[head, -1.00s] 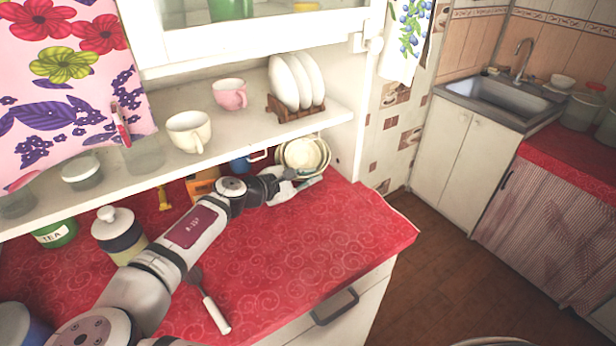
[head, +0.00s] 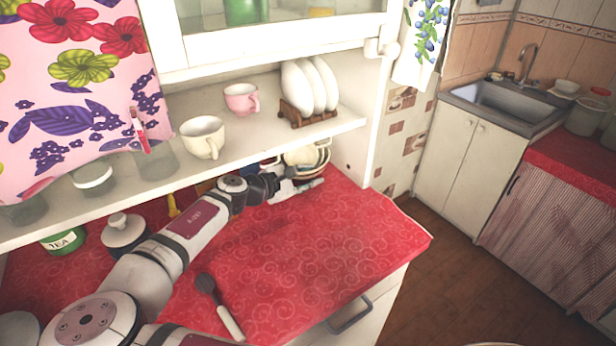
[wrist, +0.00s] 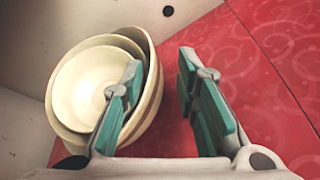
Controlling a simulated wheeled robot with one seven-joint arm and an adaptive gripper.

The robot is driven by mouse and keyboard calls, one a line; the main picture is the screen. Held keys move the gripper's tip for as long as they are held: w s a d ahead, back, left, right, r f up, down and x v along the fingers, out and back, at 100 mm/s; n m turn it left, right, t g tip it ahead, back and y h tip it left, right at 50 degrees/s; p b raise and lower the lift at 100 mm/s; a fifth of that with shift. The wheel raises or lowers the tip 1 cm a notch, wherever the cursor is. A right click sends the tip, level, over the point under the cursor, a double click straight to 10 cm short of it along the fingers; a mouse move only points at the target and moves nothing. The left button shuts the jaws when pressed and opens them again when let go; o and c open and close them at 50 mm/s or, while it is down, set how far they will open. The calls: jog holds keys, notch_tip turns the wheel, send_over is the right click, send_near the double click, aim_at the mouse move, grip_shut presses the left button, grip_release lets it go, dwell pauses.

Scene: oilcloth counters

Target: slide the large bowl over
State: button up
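A stack of nested cream bowls (head: 324,158) stands at the back of the red counter, under the shelf. In the wrist view the large bowl (wrist: 147,113) is the outermost one, with smaller bowls (wrist: 88,88) inside it. My gripper (head: 300,188) is at the stack's front and hides part of it in the head view. In the wrist view my gripper (wrist: 160,85) is open. Its left finger overlaps the bowls and its right finger is over red oilcloth, with the large bowl's right rim between them. I cannot tell whether a finger touches the bowl.
A shelf (head: 270,135) with two cups and a plate rack (head: 308,115) hangs above the bowls. A side wall stands close behind them. A spatula (head: 218,305) lies at the front; the counter's right part (head: 350,240) is clear. Canisters (head: 122,232) stand at left.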

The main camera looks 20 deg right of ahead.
jog(key=shift+f, duration=0.1)
jog(key=shift+v, duration=3.8)
jog(key=shift+d, duration=0.1)
